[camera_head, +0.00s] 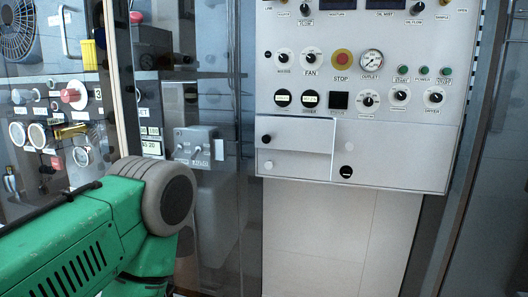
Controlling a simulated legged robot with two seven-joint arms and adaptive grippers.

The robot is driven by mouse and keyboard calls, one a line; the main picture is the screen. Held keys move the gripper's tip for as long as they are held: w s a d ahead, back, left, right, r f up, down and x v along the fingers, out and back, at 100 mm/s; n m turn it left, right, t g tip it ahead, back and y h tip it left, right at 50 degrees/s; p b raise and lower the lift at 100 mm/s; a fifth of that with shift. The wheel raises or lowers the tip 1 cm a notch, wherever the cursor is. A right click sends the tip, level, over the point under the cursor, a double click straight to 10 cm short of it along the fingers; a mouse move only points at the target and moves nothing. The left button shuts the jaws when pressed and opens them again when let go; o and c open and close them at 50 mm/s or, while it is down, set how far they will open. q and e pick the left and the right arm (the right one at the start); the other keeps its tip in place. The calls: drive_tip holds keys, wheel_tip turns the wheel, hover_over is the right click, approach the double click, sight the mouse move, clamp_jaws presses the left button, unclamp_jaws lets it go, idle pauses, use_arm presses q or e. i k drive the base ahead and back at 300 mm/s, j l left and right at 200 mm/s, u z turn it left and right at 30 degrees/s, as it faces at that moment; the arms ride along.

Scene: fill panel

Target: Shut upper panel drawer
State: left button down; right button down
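The light grey control panel (405,156) fills the upper right of the head view. At its lower left is a pale block with two stacked fronts. The upper drawer front (299,134) has a black knob at its left, and the lower front (301,166) has a white knob. A thin seam divides the two fronts. The upper front's top and right edges look slightly proud of the panel, but I cannot tell how far it is out. Neither of my grippers is in view; a green link of my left arm shows at the lower left.
The panel carries a red stop button (343,59), a gauge (371,61) and several knobs. A dark glossy cabinet with dials and a red knob (72,95) stands at the left. Below the panel is a plain pale surface (320,235). The space before the drawers looks clear.

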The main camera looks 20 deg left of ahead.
sight(300, 134)
drive_tip(key=i+j+u, duration=0.15)
drive_tip(key=j+u, duration=0.2)
drive_tip(key=i+j+u, duration=0.2)
drive_tip(key=j+u, duration=0.15)
drive_tip(key=j, duration=0.2)
drive_tip(key=i+j+u, duration=0.3)
drive_tip(key=k+j, duration=0.05)
drive_tip(key=j, duration=0.05)
